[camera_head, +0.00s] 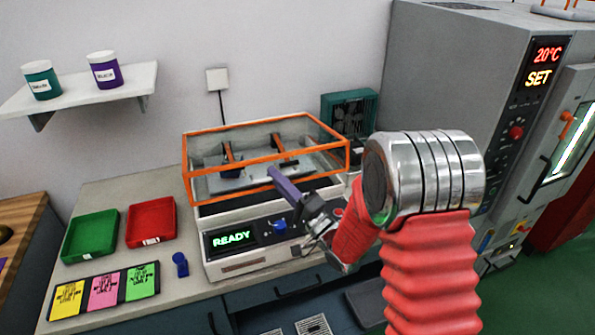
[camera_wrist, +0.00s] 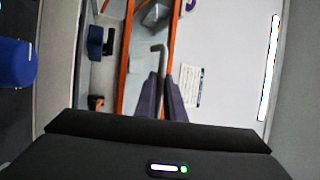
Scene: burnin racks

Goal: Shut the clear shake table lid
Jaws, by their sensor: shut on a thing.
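The clear lid with orange edges (camera_head: 216,134) lies over the shake table (camera_head: 228,210), roughly level. I cannot tell whether its lower edge rests fully on the base. My gripper (camera_head: 274,176) reaches from the right to the lid's front side, its purple fingers angled up and left. In the wrist view, the fingers (camera_wrist: 162,82) are close together around a thin grey-green bar (camera_wrist: 158,50), which looks like the lid's handle. The lid's orange edges (camera_wrist: 127,55) run lengthwise there. The gripped part is mostly hidden in the head view. The table's panel reads READY.
Green (camera_head: 91,236) and red (camera_head: 151,221) trays, coloured cards (camera_head: 104,290) and a blue object (camera_head: 180,264) lie on the counter at left. A shelf (camera_head: 85,92) holds two jars. A large oven (camera_head: 480,60) stands at right. A teal box (camera_head: 349,108) is behind the lid.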

